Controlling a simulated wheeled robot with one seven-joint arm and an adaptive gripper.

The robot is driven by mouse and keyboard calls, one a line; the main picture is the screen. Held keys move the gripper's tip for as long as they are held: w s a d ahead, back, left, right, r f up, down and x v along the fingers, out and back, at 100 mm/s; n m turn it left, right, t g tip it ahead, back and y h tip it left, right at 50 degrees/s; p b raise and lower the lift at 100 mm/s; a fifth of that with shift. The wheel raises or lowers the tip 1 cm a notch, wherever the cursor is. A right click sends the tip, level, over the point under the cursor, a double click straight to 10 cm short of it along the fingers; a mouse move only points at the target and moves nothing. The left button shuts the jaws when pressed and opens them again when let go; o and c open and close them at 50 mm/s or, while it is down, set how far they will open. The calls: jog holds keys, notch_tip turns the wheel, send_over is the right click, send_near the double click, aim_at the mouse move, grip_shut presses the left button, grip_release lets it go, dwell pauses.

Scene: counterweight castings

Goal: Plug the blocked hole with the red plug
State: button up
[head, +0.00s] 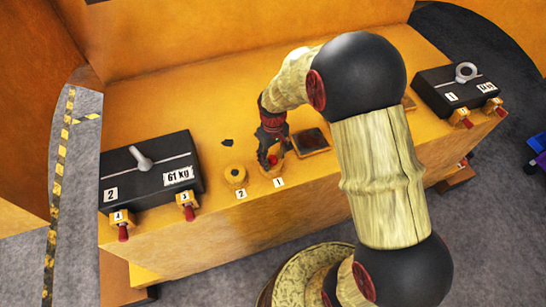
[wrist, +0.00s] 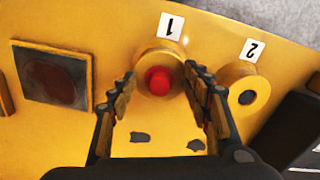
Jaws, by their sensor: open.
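A red plug (wrist: 158,80) stands at the centre of the round yellow boss (wrist: 160,58) labelled 1. How deep it sits in the boss cannot be told. In the head view the plug (head: 273,159) is partly hidden by my gripper (head: 271,154). My gripper is open, and in the wrist view its fingers (wrist: 160,84) are either side of the plug, with gaps showing. To its right in the wrist view is the boss labelled 2 (wrist: 262,82), with a dark round hole (wrist: 247,97) and no red plug. The boss labelled 2 (head: 235,175) is left of boss 1 in the head view.
A black 61 kg block (head: 150,180) with a handle is on the left of the yellow casting. Another black block (head: 450,90) is at far right. Red-tipped fittings labelled 3 (head: 186,203) and 4 (head: 122,225) sit on the front edge. A dark square recess (wrist: 52,78) is beside boss 1.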

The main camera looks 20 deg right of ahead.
aim_at(273, 159)
notch_tip(273, 159, up, 12)
dwell(0.6)
dwell(0.4)
jog(key=s+r+m+t+b, duration=0.1)
jog(key=s+r+b, duration=0.3)
jog(key=s, duration=0.7)
jog(key=s+r+m+t+b, duration=0.2)
jog(key=s+r+t+b, duration=0.2)
jog(key=s, duration=0.6)
jog(key=shift+s+r+t, duration=0.3)
jog(key=shift+s+r, duration=0.05)
jog(key=shift+r, duration=0.55)
